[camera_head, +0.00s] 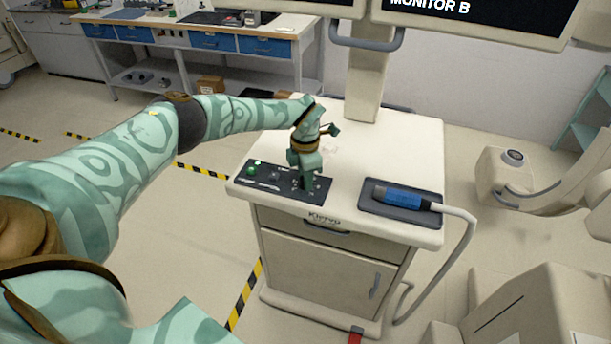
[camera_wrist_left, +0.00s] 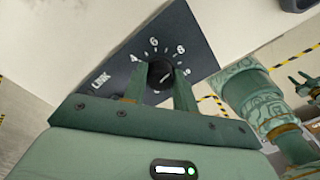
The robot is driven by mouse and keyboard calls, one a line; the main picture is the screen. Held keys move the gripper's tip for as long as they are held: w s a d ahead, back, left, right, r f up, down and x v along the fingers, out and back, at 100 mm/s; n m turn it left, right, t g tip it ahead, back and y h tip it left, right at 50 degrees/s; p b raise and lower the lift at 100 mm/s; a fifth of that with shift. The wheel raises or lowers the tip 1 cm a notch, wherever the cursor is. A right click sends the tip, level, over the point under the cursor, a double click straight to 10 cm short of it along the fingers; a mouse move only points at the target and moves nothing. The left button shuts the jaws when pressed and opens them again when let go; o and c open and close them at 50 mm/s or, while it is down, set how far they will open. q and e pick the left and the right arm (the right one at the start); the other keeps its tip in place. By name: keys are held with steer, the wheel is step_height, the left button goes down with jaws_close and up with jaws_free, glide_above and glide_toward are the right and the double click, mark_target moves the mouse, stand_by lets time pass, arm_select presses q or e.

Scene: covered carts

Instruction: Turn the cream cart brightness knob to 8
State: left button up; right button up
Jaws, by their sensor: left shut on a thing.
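The cream cart (camera_head: 405,150) stands in front of me with a dark control panel (camera_head: 268,177) at its front left. My left gripper (camera_head: 307,187) reaches down to the right end of this panel. In the left wrist view its two fingers are shut on the black brightness knob (camera_wrist_left: 160,74), one on each side. White numbers ring the knob on the dial (camera_wrist_left: 190,42), with 4, 6 and 8 legible. The knob's pointer setting is too small to tell. Part of my right arm, perhaps with its gripper (camera_wrist_left: 304,86), shows small at the right edge of the wrist view.
A blue handheld probe (camera_head: 400,197) lies in a dark tray on the cart's right, its pale cable (camera_head: 468,240) hanging down. A monitor post (camera_head: 366,85) rises at the cart's back. A workbench (camera_head: 200,30) stands behind. Open floor lies left of the cart.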

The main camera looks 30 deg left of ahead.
arm_select(q)
steer(key=shift+w+r, duration=0.1)
stand_by(0.3)
steer(key=o, duration=1)
step_height(320, 180, up, 16)
steer(key=shift+r+p, duration=0.15)
steer(key=shift+p, duration=0.7)
